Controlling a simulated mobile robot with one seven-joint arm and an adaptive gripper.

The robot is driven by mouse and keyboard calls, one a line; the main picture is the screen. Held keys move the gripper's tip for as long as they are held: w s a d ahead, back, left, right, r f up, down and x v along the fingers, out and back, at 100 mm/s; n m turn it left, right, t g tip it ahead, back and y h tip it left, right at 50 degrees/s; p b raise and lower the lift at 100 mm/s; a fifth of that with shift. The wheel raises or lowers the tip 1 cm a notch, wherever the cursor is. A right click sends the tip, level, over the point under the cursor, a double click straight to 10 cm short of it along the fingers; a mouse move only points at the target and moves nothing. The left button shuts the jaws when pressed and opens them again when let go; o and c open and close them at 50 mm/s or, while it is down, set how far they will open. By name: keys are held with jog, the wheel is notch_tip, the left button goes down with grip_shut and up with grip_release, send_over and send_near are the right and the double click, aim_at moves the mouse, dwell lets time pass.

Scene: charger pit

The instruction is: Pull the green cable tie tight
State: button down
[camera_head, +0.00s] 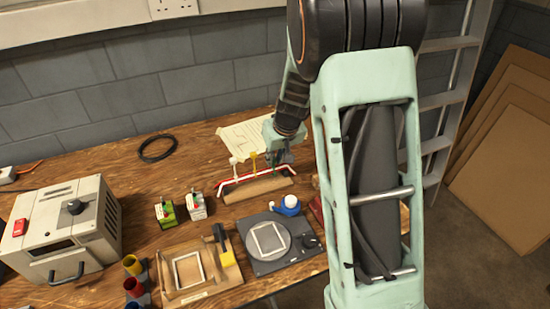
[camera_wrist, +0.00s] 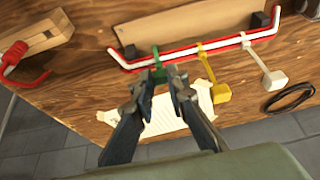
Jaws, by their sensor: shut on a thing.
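The green cable tie (camera_wrist: 156,57) loops around a bundle of red and white cables (camera_wrist: 217,47) in the wrist view. The bundle (camera_head: 247,177) also shows in the head view, held along a wooden board (camera_head: 258,189). My gripper (camera_wrist: 163,77) is shut on the tail of the green tie, close to the bundle. Its fingers (camera_head: 283,153) hide most of the tail. A yellow tie (camera_wrist: 213,78) and a white tie (camera_wrist: 261,64) also loop around the bundle, their tails ending in blocky tabs. How tight the green loop is, I cannot tell.
A paper sheet (camera_wrist: 180,112) lies beside the bundle, partly under my fingers in the wrist view. A black cable coil (camera_head: 157,148) lies at the back. A grey power unit (camera_head: 65,230), two small boxes and a grey dial plate (camera_head: 290,258) stand around the bench.

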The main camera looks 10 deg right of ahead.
notch_tip(320, 180, up, 4)
jog(key=shift+r+p, duration=0.2)
jog(key=shift+p, duration=0.95)
jog(key=c, duration=1.9)
grip_release()
jog(key=v, duration=1.2)
